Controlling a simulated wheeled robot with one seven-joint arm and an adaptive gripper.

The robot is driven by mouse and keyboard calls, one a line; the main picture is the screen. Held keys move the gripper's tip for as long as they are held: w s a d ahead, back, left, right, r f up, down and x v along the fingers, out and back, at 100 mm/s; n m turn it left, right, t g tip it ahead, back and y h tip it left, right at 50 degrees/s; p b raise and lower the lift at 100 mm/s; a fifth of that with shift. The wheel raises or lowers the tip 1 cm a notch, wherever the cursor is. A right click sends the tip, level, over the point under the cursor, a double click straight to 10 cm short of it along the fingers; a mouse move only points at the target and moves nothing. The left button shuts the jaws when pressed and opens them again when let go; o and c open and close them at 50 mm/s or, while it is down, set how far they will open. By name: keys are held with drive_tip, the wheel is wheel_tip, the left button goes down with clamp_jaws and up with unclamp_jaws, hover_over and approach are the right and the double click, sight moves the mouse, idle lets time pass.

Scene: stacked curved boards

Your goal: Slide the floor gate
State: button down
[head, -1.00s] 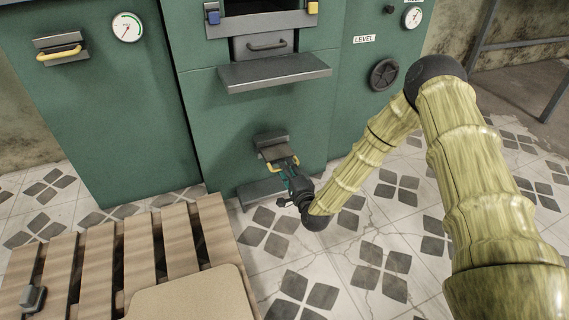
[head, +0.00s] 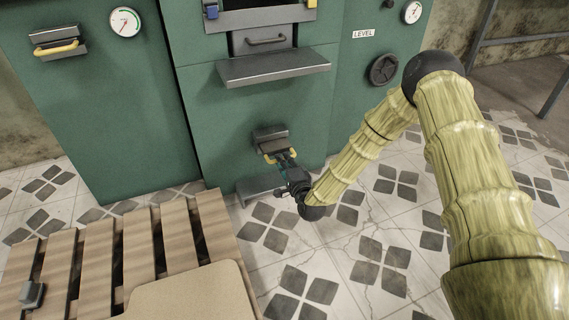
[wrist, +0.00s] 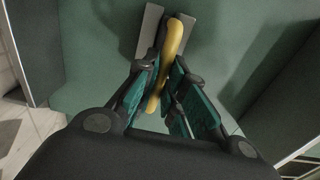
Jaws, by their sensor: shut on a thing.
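The floor gate is low on the green cabinet front, a dark grey housing (head: 270,137) with a yellow handle (head: 268,158) at its front. Little or none of its sliding plate shows outside the housing in the head view. My gripper (head: 285,162) is at the handle, just below the housing, and is shut on it. In the wrist view the yellow bar (wrist: 174,38) runs between the teal finger pads of my gripper (wrist: 166,68). A grey strip (wrist: 148,28) of the gate shows behind the bar. My fingers hide part of the handle.
A dark grey shelf (head: 273,68) juts out above the gate. A low grey ledge (head: 259,190) lies below it at floor level. A wooden pallet (head: 165,235) with a tan board (head: 190,292) stands at the lower left. Tiled floor to the right is mostly clear.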

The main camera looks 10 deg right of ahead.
drive_tip(key=shift+w+a+b, duration=0.2)
drive_tip(key=shift+w+b, duration=0.05)
drive_tip(key=shift+w, duration=0.85)
drive_tip(key=shift+w+a+b, duration=0.2)
drive_tip(key=shift+w, duration=0.85)
drive_tip(key=c, duration=1.5)
unclamp_jaws()
drive_tip(key=shift+w, duration=0.1)
drive_tip(key=s+p, duration=0.1)
drive_tip(key=s, duration=0.2)
drive_tip(key=s+d+p, duration=0.1)
drive_tip(key=s+p, duration=0.1)
drive_tip(key=s, duration=0.2)
drive_tip(key=shift+d, duration=0.15)
